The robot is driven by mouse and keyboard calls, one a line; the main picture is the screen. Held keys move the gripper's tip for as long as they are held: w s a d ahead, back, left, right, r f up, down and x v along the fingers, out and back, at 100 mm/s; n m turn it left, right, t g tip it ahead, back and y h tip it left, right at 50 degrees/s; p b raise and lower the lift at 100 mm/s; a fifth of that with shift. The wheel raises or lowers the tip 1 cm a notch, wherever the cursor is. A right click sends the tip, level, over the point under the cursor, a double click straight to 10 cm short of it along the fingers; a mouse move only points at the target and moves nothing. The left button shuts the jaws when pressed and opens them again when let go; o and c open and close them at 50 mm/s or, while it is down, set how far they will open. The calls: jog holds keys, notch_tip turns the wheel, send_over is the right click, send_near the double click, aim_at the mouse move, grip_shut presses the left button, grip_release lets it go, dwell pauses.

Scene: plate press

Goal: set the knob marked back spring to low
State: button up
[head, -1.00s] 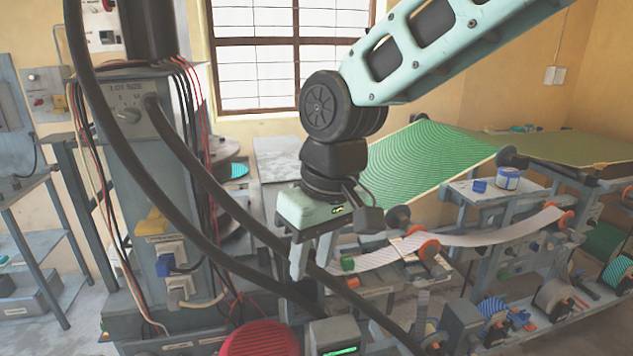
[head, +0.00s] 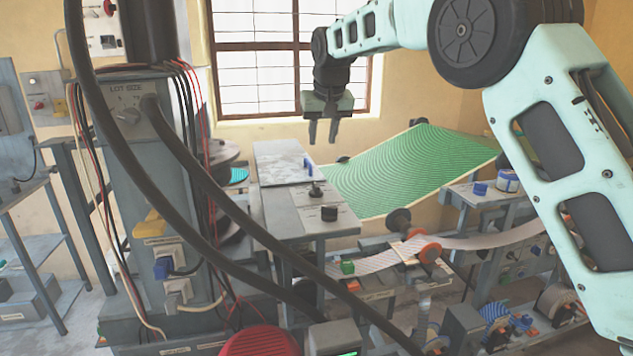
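I cannot read any "back spring" mark in the head view. A black round knob (head: 329,213) sits on the near end of the grey tabletop panel, with small lettering too fine to read and its setting unclear. Behind it a small black knob or lever (head: 315,189) stands on the same panel. My gripper (head: 322,142) hangs above and behind these, pointing down in front of the window. Its two fingers are apart with nothing between them, and it touches nothing.
A knob marked "LOT SIZE" (head: 128,115) is on the grey column at left. Thick black hoses (head: 215,205) cross in front. A green ribbed sheet (head: 410,168) slopes to the right of the panel. A white strip (head: 470,240) runs over rollers at right.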

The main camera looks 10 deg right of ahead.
aim_at(316, 185)
jog(key=p+x, duration=0.3)
jog(key=x, duration=1.2)
jog(key=shift+f, duration=0.4)
grip_shut()
